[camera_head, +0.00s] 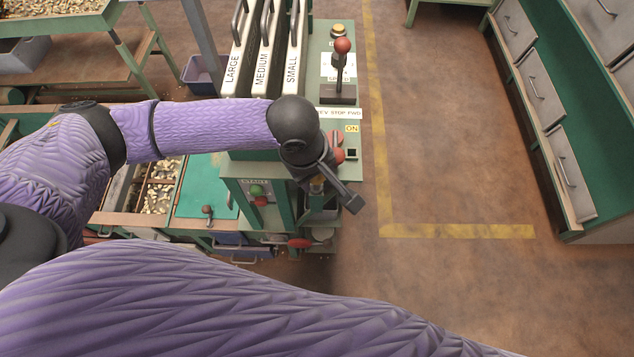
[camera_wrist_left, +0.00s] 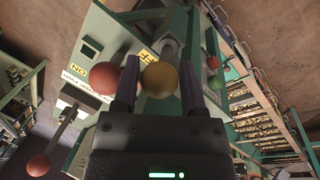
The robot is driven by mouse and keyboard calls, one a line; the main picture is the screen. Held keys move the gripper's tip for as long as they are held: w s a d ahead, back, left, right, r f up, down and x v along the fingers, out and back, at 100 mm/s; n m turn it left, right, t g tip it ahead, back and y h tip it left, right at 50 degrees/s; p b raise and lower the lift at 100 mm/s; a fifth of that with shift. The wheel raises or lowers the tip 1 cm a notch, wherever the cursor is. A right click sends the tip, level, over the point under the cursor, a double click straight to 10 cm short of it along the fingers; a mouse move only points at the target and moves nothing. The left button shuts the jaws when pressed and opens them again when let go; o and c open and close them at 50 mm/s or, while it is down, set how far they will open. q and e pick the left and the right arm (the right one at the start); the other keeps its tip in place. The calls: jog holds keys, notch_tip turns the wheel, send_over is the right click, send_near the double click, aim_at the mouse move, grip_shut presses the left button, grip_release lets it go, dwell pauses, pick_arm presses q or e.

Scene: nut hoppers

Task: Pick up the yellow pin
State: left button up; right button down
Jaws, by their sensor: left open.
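The yellow pin shows in the head view as a small yellow piece (camera_head: 317,184) beside the fingers of my left gripper (camera_head: 335,187), at the front of the green machine. In the left wrist view its round yellow head (camera_wrist_left: 160,80) lies between the two spread fingers of the left gripper (camera_wrist_left: 158,88), nearer the left finger. The left gripper is open. I cannot tell whether a finger touches the pin, and its lower part is hidden. My right gripper is out of view.
Red knobs (camera_head: 336,154) sit close beside the left gripper, and a red-topped lever (camera_head: 342,46) stands behind. A green and red button panel (camera_head: 258,195) is left of it. Labelled panels (camera_head: 264,62) rise behind the arm. The floor to the right is clear.

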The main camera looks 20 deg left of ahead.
pick_arm(q)
jog(key=shift+r, duration=0.1)
grip_shut()
jog(key=shift+r, duration=0.15)
